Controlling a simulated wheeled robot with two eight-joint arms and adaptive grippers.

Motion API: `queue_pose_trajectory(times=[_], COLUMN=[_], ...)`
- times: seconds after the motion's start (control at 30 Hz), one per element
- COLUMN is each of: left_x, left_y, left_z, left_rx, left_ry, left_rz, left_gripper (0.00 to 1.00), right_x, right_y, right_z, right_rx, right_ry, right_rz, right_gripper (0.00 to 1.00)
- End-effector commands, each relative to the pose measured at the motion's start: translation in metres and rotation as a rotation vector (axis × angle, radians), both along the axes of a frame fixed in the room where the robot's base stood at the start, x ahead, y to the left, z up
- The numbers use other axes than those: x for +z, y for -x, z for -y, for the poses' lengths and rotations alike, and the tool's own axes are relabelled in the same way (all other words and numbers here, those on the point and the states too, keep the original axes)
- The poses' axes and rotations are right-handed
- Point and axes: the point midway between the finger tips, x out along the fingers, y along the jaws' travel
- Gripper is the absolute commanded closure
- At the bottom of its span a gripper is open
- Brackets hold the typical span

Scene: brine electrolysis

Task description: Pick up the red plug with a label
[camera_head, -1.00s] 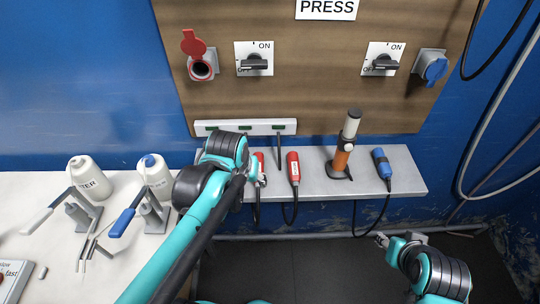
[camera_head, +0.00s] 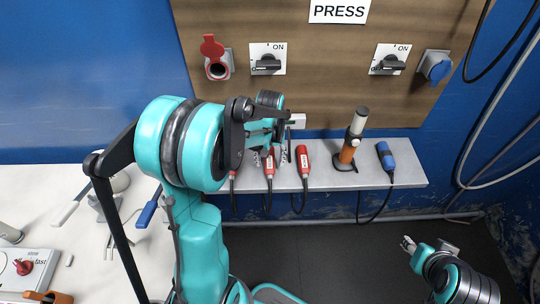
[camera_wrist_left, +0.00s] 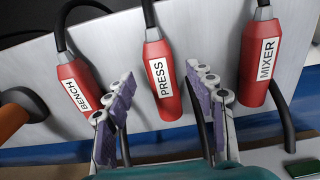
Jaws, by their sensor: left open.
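Three labelled red plugs show in the left wrist view: BENCH (camera_wrist_left: 78,86) at left, PRESS (camera_wrist_left: 159,75) in the middle and MIXER (camera_wrist_left: 261,58) at right. My left gripper (camera_wrist_left: 160,78) is open, its two purple-padded fingers on either side of the PRESS plug, apparently not closed on it. In the head view my left gripper (camera_head: 271,156) is over the shelf. The PRESS plug (camera_head: 269,168) shows beneath it and the BENCH plug (camera_head: 303,160) stands to its right. The MIXER plug is mostly hidden by my arm. My right gripper (camera_head: 408,243) is low at right, away from the plugs; its jaws are too small to judge.
The grey shelf (camera_head: 340,178) also holds an orange-and-black tool (camera_head: 350,145) and a blue plug (camera_head: 385,155). Cables hang from the plugs. The wooden panel (camera_head: 320,95) with switches and sockets rises behind. A white table (camera_head: 75,240) with bottles and tools is at left.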

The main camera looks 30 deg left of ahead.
Motion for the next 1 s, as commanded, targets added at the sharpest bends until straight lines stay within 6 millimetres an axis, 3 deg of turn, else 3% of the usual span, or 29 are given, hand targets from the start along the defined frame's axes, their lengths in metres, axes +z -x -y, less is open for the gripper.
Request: queue_pose_trajectory(times=[0.03,0.17,0.43,0.47,0.67,1.0], left_x=[-0.011,-0.026,-0.029,-0.029,-0.029,-0.027], left_y=[0.001,0.001,0.001,0.001,0.001,0.001], left_z=[0.0,0.0,0.0,0.0,0.0,0.0], left_rx=[0.0,0.0,-0.001,-0.001,-0.001,-0.001], left_ry=[0.0,-0.001,-0.001,-0.001,-0.001,-0.001], left_rz=[0.0,0.001,0.001,0.001,0.001,0.001], left_gripper=[0.45,0.45,0.45,0.47,1.0,1.0], right_x=[-0.005,-0.008,-0.008,-0.008,-0.008,-0.007], right_y=[0.0,0.0,0.0,0.0,0.0,0.0], right_z=[0.0,0.0,0.0,0.0,0.0,0.0], right_rx=[0.0,0.0,0.0,0.0,0.0,0.0], right_ry=[0.0,0.0,0.0,0.0,0.0,0.0], right_rz=[0.0,0.0,0.0,0.0,0.0,0.0], right_gripper=[0.6,0.6,0.6,0.6,0.6,0.6])
